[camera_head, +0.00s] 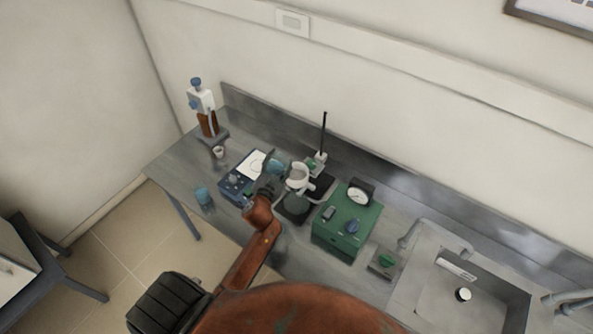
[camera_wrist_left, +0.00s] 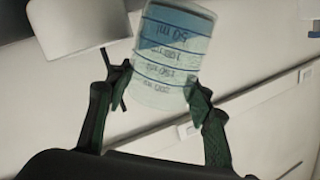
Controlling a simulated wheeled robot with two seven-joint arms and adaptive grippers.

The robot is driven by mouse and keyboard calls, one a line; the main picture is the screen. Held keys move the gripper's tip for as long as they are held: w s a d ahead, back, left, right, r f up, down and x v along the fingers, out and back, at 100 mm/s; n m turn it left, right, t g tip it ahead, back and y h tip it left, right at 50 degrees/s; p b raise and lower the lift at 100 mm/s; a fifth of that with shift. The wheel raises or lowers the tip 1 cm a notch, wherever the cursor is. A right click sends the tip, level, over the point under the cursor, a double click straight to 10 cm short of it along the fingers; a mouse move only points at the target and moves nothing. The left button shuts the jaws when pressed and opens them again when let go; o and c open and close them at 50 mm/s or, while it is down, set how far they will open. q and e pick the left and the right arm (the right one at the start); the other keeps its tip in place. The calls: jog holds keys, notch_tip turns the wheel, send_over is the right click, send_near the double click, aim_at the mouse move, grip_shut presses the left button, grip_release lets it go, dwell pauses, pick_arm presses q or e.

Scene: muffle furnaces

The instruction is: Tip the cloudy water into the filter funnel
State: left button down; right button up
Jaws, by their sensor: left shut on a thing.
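My left gripper (camera_head: 270,182) is shut on a clear beaker (camera_head: 277,167), just left of the white filter funnel (camera_head: 299,176). In the left wrist view the two fingers (camera_wrist_left: 157,82) press on either side of the beaker (camera_wrist_left: 165,60), which has printed volume marks and a bluish patch at one end. The liquid's exact level is hard to tell. The white funnel (camera_wrist_left: 75,25) is beside the beaker in that view. My right gripper is not in view.
A green pump box (camera_head: 345,225) with a gauge (camera_head: 361,191) is right of the funnel, near a stand rod (camera_head: 324,135). A blue device (camera_head: 238,185), blue cup (camera_head: 203,196) and brown dispenser bottle (camera_head: 208,122) are to the left. A sink (camera_head: 440,285) is at the right.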

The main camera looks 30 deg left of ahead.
pick_arm(q)
jog(key=shift+d+r, duration=0.1)
jog(key=shift+r, duration=0.05)
dwell(0.5)
jog(key=shift+w+m+p, duration=0.1)
jog(key=shift+m+p, duration=0.3)
jog(key=shift+d+r+m+p, duration=0.2)
jog(key=shift+m+p, duration=0.1)
jog(key=shift+p, duration=0.05)
dwell(0.3)
jog(key=shift+w+r+m+g+p, duration=0.1)
jog(key=shift+r+m+g+p, duration=0.05)
jog(key=shift+m+g+p, duration=0.2)
dwell(0.4)
dwell(0.4)
jog(key=shift+d+r+m, duration=0.1)
jog(key=shift+m, duration=0.25)
jog(key=shift+y+p, duration=0.3)
jog(key=shift+p, duration=0.05)
jog(key=shift+d+r+m+p, duration=0.15)
jog(key=shift+r+m+p, duration=0.1)
jog(key=shift+m+p, duration=0.3)
dwell(0.7)
jog(key=shift+w+d+r+m+p, duration=0.2)
jog(key=shift+m+p, duration=0.15)
jog(key=shift+m, duration=0.4)
dwell(0.6)
